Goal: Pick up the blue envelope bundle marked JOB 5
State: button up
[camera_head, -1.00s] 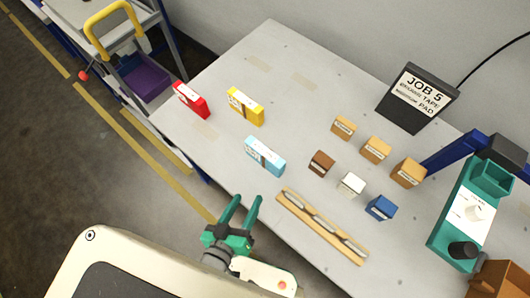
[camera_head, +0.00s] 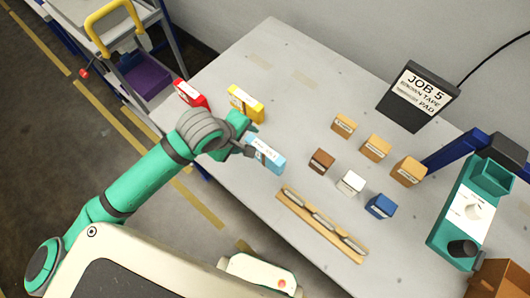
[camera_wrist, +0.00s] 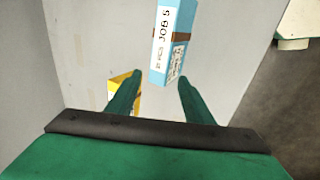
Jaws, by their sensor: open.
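The light blue envelope bundle (camera_head: 266,155) stands on the grey table, its left part hidden behind my gripper in the head view. In the wrist view the bundle (camera_wrist: 171,45) shows a white label reading JOB 5. My gripper (camera_wrist: 152,90) is open and empty. The bundle lies beyond the fingertips, roughly in line with the gap but nearer the right finger. In the head view my gripper (camera_head: 248,150) is right beside the bundle's left end; I cannot tell whether they touch.
A yellow bundle (camera_head: 246,104) and a red bundle (camera_head: 190,95) stand close to my gripper. A wooden rack (camera_head: 322,225), several small blocks and a black JOB 5 sign (camera_head: 418,98) are to the right.

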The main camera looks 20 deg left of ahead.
aim_at(264, 150)
jog(key=shift+w+d+r+g, duration=0.1)
jog(key=shift+w+d+g, duration=0.05)
jog(key=shift+d+g, duration=0.3)
jog(key=shift+w+d+r+g, duration=0.1)
jog(key=shift+w+d+g, duration=0.05)
jog(key=shift+d+g, duration=0.3)
jog(key=d+g, duration=0.1)
jog(key=d+r+g, duration=0.1)
jog(key=d+y, duration=0.1)
jog(key=shift+s+d+r+g, duration=0.25)
jog(key=shift+r+g, duration=0.15)
jog(key=shift+s+d+r, duration=0.15)
jog(key=shift+d+r, duration=0.1)
jog(key=shift+r, duration=0.05)
jog(key=shift+g, duration=0.3)
notch_tip(264, 150, down, 5)
jog(key=shift+r, duration=0.1)
jog(key=shift+f, duration=2.95)
jog(key=shift+d, duration=0.1)
grip_shut()
